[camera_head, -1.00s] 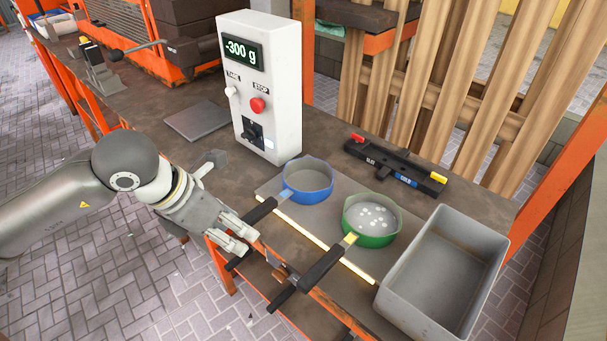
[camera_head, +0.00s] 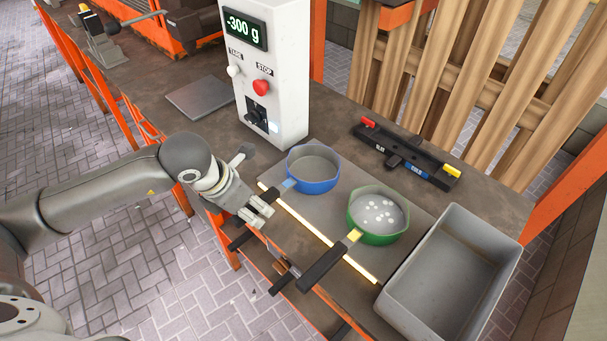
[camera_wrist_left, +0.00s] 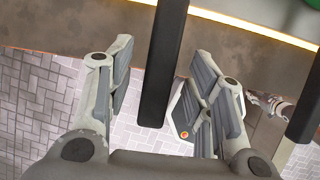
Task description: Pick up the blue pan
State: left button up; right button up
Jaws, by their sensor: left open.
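The blue pan (camera_head: 313,182) stands upright on a grey plate on the workbench in the head view. Its bowl looks empty, and its dark handle points toward the front edge of the bench, partly hidden by my left gripper. My left gripper (camera_head: 258,212) is over the handle at the bench edge. In the left wrist view the fingers of my left gripper (camera_wrist_left: 160,92) are open, with the dark handle (camera_wrist_left: 163,60) between them and a gap on each side.
A green pan (camera_head: 378,236) with white pieces in it stands to the right, its handle (camera_head: 320,268) beside the gripper. A grey bin (camera_head: 490,222) is at the right. A white scale box (camera_head: 290,100) reading -300 g stands behind. A glowing strip (camera_head: 335,250) runs along the plate's front.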

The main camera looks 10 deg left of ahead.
pick_arm(q)
jog(key=shift+w+d+f, duration=0.15)
jog(key=shift+w+f, duration=0.05)
jog(key=shift+f, duration=0.3)
jog(key=shift+w+f, duration=0.15)
jog(key=shift+f, duration=0.25)
jog(key=c, duration=1)
grip_shut()
pick_arm(e)
jog(key=shift+s+a+r, duration=0.1)
jog(key=shift+s+r, duration=0.05)
